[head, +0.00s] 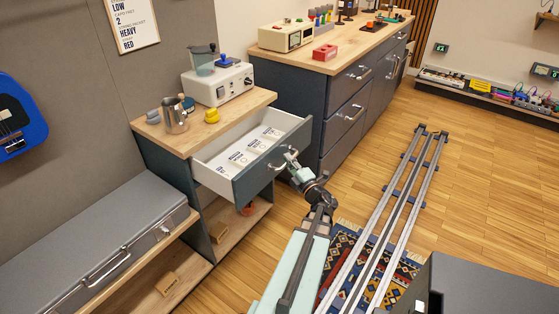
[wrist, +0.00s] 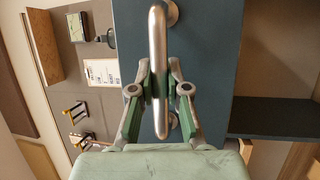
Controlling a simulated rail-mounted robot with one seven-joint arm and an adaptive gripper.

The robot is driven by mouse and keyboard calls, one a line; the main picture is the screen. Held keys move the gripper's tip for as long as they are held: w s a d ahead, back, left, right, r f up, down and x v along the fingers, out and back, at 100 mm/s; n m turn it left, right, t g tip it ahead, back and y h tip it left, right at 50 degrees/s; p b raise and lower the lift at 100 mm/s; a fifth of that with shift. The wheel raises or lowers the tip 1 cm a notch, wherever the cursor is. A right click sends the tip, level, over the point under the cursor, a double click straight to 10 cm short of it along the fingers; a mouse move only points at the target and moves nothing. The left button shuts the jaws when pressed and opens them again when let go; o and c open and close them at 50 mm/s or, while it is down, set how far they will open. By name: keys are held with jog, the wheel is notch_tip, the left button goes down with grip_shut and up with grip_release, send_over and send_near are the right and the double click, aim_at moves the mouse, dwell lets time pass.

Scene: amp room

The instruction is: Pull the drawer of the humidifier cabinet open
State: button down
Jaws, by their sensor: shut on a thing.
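The humidifier cabinet (head: 156,151) stands in the middle of the head view with a wooden top. Its drawer (head: 245,178) is pulled well out; the white inside shows and holds several white packets (head: 247,150). My gripper (head: 290,163) is at the drawer's front. In the wrist view my gripper (wrist: 159,88) is shut on the silver bar handle (wrist: 157,30) of the dark blue-grey drawer front (wrist: 208,60), with one finger on each side of the bar.
On the cabinet top stand a white humidifier (head: 222,83), a metal jug (head: 175,115) and small items. A long dark drawer cabinet (head: 335,110) stands behind, to the right. A grey case (head: 95,240) lies at left. Rails (head: 395,205) cross the wooden floor, which is clear beyond them.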

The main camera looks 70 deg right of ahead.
jog(key=shift+s, duration=0.25)
jog(key=c, duration=1.1)
grip_release()
jog(key=shift+c, duration=0.2)
jog(key=v, duration=1.2)
